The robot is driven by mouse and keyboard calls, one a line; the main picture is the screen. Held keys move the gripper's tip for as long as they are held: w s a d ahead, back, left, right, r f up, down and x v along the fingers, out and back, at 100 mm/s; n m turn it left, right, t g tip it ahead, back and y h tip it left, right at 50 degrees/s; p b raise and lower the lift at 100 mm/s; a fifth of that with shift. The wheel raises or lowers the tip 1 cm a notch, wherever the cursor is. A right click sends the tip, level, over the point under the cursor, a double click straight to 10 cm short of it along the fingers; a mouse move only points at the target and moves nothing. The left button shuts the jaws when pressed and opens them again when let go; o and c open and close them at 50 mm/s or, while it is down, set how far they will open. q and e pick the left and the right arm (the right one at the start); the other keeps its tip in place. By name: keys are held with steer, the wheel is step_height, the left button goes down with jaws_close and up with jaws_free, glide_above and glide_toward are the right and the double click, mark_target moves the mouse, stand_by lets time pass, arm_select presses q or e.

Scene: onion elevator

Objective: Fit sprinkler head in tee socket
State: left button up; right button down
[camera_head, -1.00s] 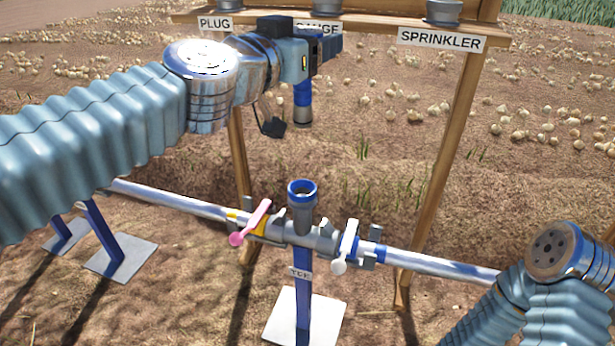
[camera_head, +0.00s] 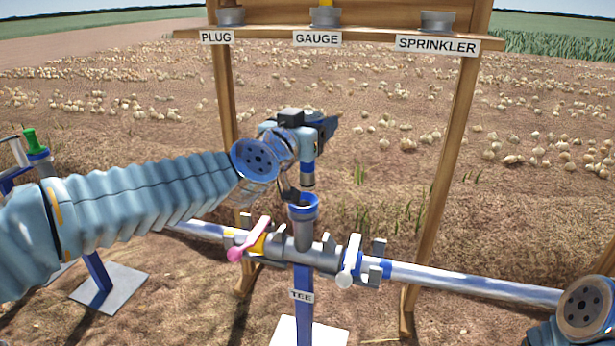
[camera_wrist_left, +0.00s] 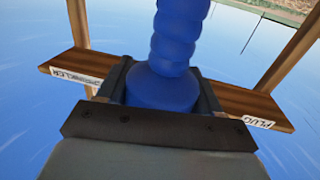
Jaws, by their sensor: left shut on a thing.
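The sprinkler head (camera_head: 308,172) is a blue piece with a grey lower band, held upright in my left gripper (camera_head: 312,142). In the left wrist view its ridged blue body (camera_wrist_left: 172,50) sits between the two dark jaws of the gripper (camera_wrist_left: 162,88). The tee socket (camera_head: 303,207) is an upright grey pipe with a blue rim, on the horizontal pipe above the TEE label. The head's lower end is just over the socket mouth; I cannot tell whether they touch. My right gripper is out of view; only part of that arm shows at bottom right.
A wooden shelf (camera_head: 365,38) behind has PLUG, GAUGE and SPRINKLER holders; the sprinkler holder (camera_head: 438,22) looks empty. A pink lever (camera_head: 248,240) and a white lever (camera_head: 349,260) flank the socket. A green-topped part (camera_head: 32,142) stands at far left.

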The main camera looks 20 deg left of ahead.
arm_select(q)
steer(key=w+a+f+b, duration=0.2)
steer(key=w+f+b, duration=0.2)
steer(key=f, duration=0.4)
steer(key=shift+w+f+b, duration=0.15)
steer(key=shift+f+b, duration=0.2)
steer(key=shift+b, duration=0.35)
steer(key=shift+f+b, duration=0.4)
steer(key=shift+f, duration=0.05)
steer(key=o, duration=1.2)
steer(key=shift+o, duration=0.2)
